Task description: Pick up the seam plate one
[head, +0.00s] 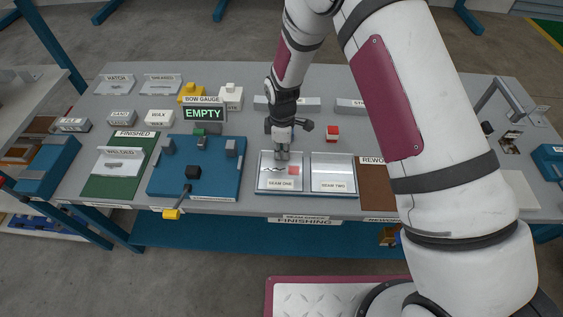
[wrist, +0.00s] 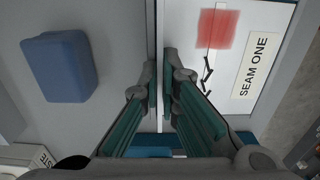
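Seam plate one (head: 268,184) is a pale, flat plate labelled SEAM ONE, with a red square patch on its right part. It lies at the front middle of the bench. My gripper (head: 283,156) points down at its back edge. In the wrist view the plate (wrist: 226,84) fills the right side, with its red patch, dark marks and label. My gripper's fingers (wrist: 160,75) are close together, one on each side of a thin pale upright edge of the plate, and look shut on it. Their contact faces are mostly hidden.
A SEAM TWO plate (head: 333,184) lies close on the right. A blue fixture (head: 222,181) with clamps and a yellow-tipped handle stands on the left, and a green FINISHED mat (head: 105,187) beyond it. A red-and-white block (head: 332,133) stands behind. A blue block (wrist: 62,67) shows in the wrist view.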

